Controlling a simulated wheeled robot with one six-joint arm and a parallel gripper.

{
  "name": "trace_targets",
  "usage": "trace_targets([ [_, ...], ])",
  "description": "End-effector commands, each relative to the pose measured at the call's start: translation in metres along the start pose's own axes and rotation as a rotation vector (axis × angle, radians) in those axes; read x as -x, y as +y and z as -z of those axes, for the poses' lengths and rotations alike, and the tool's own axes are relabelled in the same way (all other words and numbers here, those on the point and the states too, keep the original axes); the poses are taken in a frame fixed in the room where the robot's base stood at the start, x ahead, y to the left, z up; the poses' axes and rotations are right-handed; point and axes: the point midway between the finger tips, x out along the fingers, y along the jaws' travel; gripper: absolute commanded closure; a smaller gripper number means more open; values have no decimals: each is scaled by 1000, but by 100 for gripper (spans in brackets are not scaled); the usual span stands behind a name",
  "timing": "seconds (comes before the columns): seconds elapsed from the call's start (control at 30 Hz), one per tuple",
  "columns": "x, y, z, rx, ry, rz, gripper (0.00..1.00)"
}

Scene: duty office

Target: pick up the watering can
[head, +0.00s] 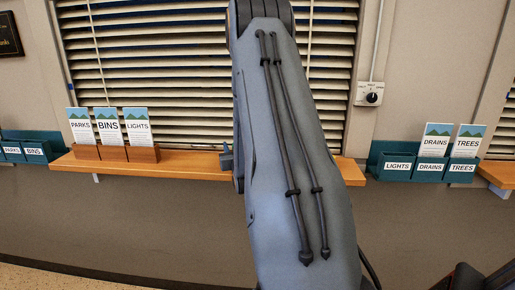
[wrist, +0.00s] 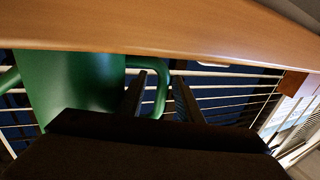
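The green watering can (wrist: 70,80) shows at the left of the wrist view, against the orange-brown wooden sill (wrist: 200,32). That view appears upside down, with the sill at the top. The can's green looped handle (wrist: 163,92) extends to the right of its body. My gripper (wrist: 161,92) is open, with one dark finger on each side of the handle's outer bar. I cannot tell whether either finger touches it.
A brown leaflet holder (head: 115,153) with several leaflets stands on the left part of the sill. Teal holders hang at the far left (head: 38,152) and right (head: 428,169). Window blinds (head: 160,60) are behind. A wall dial (head: 370,95) is at the right.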

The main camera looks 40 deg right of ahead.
Motion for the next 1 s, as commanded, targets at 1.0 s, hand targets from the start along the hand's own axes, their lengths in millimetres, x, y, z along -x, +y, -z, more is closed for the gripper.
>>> trace_targets([
  [1.0, -8, 0, -1, 0, 0, 0, 100],
])
